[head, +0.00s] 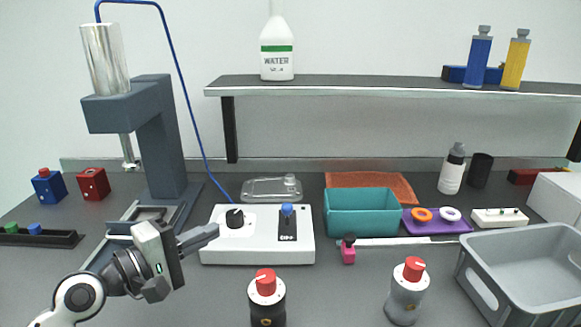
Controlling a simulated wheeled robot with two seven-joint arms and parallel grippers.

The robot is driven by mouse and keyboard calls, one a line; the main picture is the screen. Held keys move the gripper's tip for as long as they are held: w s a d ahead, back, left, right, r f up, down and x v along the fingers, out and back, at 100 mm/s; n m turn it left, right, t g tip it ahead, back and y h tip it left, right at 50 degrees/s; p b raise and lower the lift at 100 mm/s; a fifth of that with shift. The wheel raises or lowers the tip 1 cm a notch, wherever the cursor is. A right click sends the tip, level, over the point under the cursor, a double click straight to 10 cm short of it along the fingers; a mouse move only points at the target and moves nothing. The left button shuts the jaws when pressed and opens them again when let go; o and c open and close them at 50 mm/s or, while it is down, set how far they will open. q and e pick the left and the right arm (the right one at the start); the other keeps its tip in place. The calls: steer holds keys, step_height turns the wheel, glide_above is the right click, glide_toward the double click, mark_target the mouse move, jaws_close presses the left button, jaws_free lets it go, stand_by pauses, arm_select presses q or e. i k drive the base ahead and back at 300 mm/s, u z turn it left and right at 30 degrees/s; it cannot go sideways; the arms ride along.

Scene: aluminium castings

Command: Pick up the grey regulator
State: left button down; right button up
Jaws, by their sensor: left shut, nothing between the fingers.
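The grey regulator (405,299) stands upright at the front of the table, right of centre, with a red knob on top. A similar black regulator (267,306) with a red knob stands to its left. My left gripper (208,234) is at the left, in front of the press and beside the white control box. It is shut and empty, well apart from the grey regulator. My right gripper is not in view.
A grey crate (476,277) stands just right of the grey regulator. Behind are a white control box (220,256), a teal bin (340,215), a small pink item (348,254) and a purple tray (462,227). A press (160,130) stands at the left. Table between the regulators is clear.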

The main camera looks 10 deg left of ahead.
mark_target(402, 305)
steer(key=k, duration=1)
